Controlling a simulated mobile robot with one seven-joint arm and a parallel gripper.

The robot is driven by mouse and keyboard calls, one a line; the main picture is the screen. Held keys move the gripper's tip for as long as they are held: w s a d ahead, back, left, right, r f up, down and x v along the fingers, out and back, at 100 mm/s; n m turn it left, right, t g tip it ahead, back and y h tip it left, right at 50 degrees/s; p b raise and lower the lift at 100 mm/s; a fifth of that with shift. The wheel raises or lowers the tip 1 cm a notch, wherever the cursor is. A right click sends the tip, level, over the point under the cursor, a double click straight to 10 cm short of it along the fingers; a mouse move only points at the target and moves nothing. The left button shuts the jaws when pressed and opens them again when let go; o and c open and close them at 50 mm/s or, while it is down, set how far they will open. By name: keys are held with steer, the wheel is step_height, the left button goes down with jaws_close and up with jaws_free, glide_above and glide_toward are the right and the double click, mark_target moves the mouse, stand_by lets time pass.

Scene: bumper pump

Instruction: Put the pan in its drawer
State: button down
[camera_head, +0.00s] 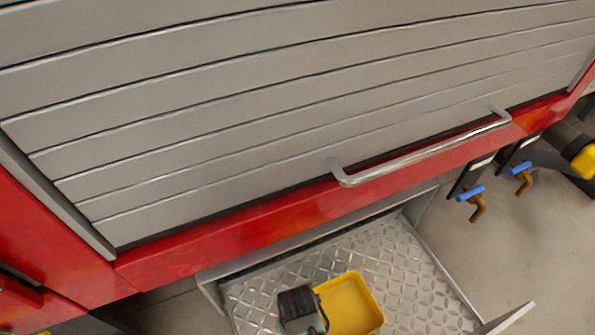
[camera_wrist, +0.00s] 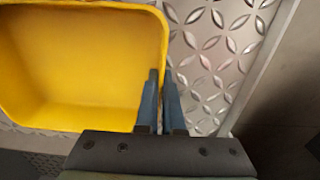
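The yellow pan (camera_head: 352,303) is a shallow tray with a raised rim. In the head view it is over the tread-plate floor of the open drawer (camera_head: 395,262), below the shutter; I cannot tell whether it touches the floor. My gripper (camera_head: 318,303) is at the pan's left side in that view. In the wrist view, the pan (camera_wrist: 80,60) fills the left, and my gripper's fingers (camera_wrist: 160,98) are close together with the pan's wall between them, one finger inside and one outside. The drawer floor (camera_wrist: 215,55) shows to the right.
A grey roller shutter (camera_head: 280,110) with a metal bar handle (camera_head: 425,155) rises above the drawer, over a red sill (camera_head: 260,220). Valves with blue levers (camera_head: 470,193) hang at the right. Concrete floor (camera_head: 520,240) is clear right of the drawer.

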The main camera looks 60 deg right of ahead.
steer(key=c, duration=1.5)
jaws_free()
steer(key=o, duration=0.5)
steer(key=shift+c, duration=0.2)
step_height(320, 180, up, 12)
steer(key=p, duration=0.7)
